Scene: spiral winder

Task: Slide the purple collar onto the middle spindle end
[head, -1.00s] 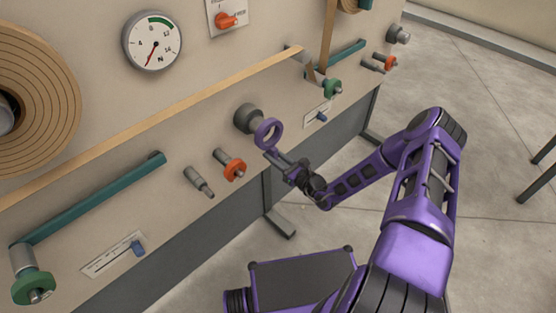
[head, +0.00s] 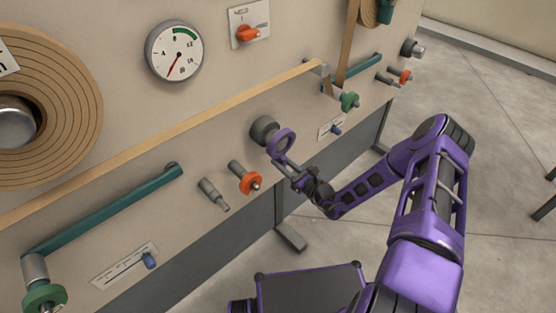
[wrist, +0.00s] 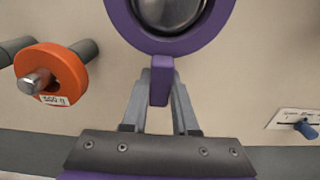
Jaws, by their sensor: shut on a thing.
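The purple collar (head: 293,143) is a ring with a tab below it. My gripper (head: 281,164) is shut on that tab, which also shows between the fingers in the wrist view (wrist: 160,85). The middle spindle end (head: 262,128) is a dark grey round stub on the panel, just left of and behind the collar. In the wrist view the shiny spindle end (wrist: 170,8) shows inside the collar's opening (wrist: 165,46); the top of the ring is cut off. In the head view the collar seems to stand in front of the stub; any contact is unclear.
An orange collar (head: 246,179) on a peg and a bare grey peg (head: 213,194) stick out left of my gripper. A blue-knobbed slider (head: 336,129) is to the right. A tan strip (head: 170,136) runs above. Open floor (head: 480,180) lies right.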

